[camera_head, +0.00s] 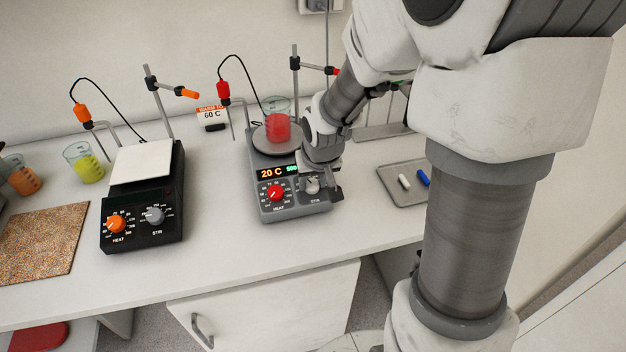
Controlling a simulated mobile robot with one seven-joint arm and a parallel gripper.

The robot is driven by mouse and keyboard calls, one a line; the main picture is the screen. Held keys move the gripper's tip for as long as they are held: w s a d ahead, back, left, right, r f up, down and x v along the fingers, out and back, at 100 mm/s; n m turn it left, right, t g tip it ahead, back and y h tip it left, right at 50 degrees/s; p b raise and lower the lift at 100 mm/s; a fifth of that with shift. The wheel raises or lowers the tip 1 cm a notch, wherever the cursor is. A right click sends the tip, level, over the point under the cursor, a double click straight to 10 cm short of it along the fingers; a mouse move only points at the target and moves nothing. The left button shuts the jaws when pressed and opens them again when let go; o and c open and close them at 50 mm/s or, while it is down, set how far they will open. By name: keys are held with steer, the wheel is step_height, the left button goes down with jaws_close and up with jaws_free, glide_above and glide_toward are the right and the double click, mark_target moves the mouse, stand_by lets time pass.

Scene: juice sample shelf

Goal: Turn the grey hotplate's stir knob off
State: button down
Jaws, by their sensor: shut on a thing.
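The grey hotplate (294,213) stands on the bench in the middle of the view. The grey stir knob (312,184) is at the right, above the STIR label. My gripper (319,187) is at the stir knob and shut on it, coming from above and the right. The knob's exact pointer angle is hard to read. A beaker of red liquid (278,128) stands on the round plate.
A black hotplate (142,225) with orange and grey knobs stands to the left. A 60 C card (212,115) stands behind. A grey tray (405,195) with stir bars lies to the right. Beakers and a cork mat (40,243) are far left.

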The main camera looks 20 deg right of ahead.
steer(key=n+p, duration=0.2)
steer(key=n, duration=0.1)
steer(key=n+p, duration=0.2)
steer(key=shift+r+n, duration=0.2)
steer(key=shift+n, duration=0.2)
steer(key=n+p, duration=0.3)
steer(key=n, duration=0.2)
steer(key=shift+f+n+y, duration=0.15)
steer(key=shift+n+y, duration=0.25)
steer(key=shift+d, duration=0.1)
steer(key=shift+c, duration=2.2)
jaws_free()
steer(key=p+v, duration=1.1)
steer(key=v, duration=0.6)
steer(key=shift+w+r, duration=0.3)
